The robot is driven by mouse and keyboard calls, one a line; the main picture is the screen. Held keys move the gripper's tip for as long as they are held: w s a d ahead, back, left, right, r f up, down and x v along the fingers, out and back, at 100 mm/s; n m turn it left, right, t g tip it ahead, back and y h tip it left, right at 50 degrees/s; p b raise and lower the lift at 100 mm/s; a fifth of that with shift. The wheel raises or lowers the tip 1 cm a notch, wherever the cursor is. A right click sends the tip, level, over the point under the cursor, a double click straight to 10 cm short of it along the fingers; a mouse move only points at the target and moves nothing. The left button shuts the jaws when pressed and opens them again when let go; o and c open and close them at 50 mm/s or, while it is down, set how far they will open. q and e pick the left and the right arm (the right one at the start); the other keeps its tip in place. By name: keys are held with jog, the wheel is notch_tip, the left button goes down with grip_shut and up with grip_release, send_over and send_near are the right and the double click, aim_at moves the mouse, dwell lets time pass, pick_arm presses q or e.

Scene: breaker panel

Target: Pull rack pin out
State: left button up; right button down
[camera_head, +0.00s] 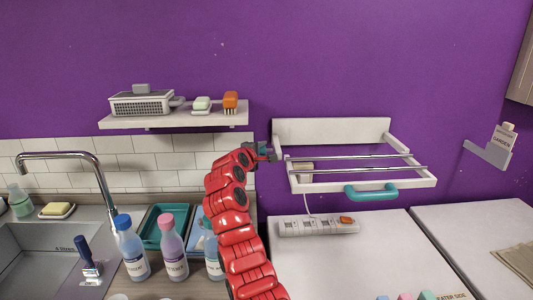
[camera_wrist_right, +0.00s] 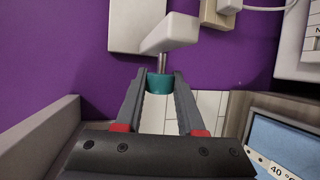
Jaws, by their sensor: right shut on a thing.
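The white folding rack (camera_head: 330,130) is on the purple wall, with metal rails and a teal handle (camera_head: 371,192) at its front. My right gripper (camera_head: 264,152) is at the rack's left side. In the right wrist view, my right gripper (camera_wrist_right: 160,80) is shut on the rack pin's teal knob (camera_wrist_right: 159,85). The pin's metal shaft (camera_wrist_right: 162,62) runs from the knob to the white rack arm (camera_wrist_right: 170,35). How deep the pin sits in the rack is hidden. My left gripper is not in view.
A shelf (camera_head: 175,115) with a radio-like box, soap and a brush is at upper left. Bottles (camera_head: 172,250) and a teal tray (camera_head: 160,228) stand on the counter by the sink. A power strip (camera_head: 318,226) lies below the rack on a white top.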

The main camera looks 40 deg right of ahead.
jog(key=c, duration=0.5)
grip_release()
jog(key=shift+w+a, duration=0.1)
jog(key=shift+a, duration=0.1)
jog(key=shift+s+a, duration=0.3)
jog(key=shift+a, duration=0.15)
jog(key=b+v, duration=0.3)
jog(key=v, duration=1.3)
jog(key=shift+s+a+r, duration=0.1)
